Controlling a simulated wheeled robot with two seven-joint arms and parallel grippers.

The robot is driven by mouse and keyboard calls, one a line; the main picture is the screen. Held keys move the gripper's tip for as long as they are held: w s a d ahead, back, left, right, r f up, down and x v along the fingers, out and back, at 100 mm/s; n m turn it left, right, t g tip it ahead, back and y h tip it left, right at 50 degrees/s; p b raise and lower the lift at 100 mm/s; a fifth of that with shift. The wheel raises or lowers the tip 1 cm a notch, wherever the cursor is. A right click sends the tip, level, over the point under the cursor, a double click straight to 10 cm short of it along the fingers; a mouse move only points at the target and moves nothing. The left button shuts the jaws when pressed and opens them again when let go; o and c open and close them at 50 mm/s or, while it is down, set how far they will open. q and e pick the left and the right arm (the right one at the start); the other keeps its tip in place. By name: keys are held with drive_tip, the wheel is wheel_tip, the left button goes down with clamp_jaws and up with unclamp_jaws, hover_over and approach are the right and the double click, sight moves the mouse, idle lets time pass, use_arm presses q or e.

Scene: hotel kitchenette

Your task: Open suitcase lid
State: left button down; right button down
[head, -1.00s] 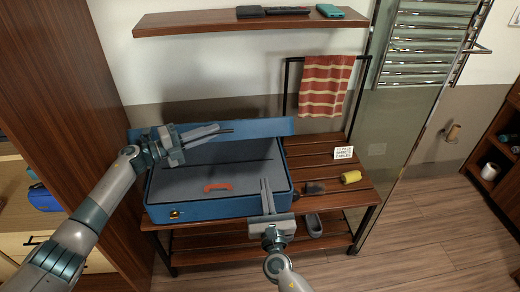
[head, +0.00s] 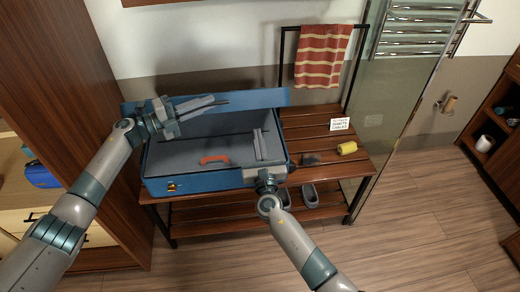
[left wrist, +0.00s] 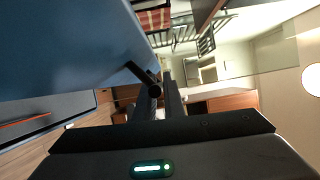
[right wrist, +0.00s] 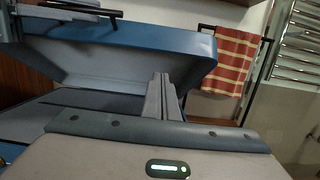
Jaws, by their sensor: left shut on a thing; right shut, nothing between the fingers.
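The blue suitcase (head: 215,180) lies on a slatted wooden bench with its lid (head: 262,98) standing raised at the back. The grey interior shows, with an orange-red handle-shaped piece (head: 214,160) in it. The lid's grey inner side and blue rim (right wrist: 130,38) show in the right wrist view. My left gripper (head: 215,103) is at the lid's upper left, shut on a dark bar (left wrist: 140,72) beside the blue lid; the exact contact is unclear. My right gripper (head: 259,140) is shut and empty, over the suitcase's right side, with its fingers pointing towards the lid.
On the bench's right are a yellow roll (head: 347,148), a small sign (head: 339,125) and a dark item (head: 310,159). Grey slippers (head: 309,195) are below. A striped towel (head: 322,56) hangs behind. A glass panel (head: 385,90) stands right, a wooden cabinet (head: 55,60) left.

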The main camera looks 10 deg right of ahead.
drive_tip(key=shift+w+r, duration=0.95)
drive_tip(key=shift+w, duration=0.2)
drive_tip(key=shift+w+r, duration=0.9)
drive_tip(key=shift+w, duration=0.25)
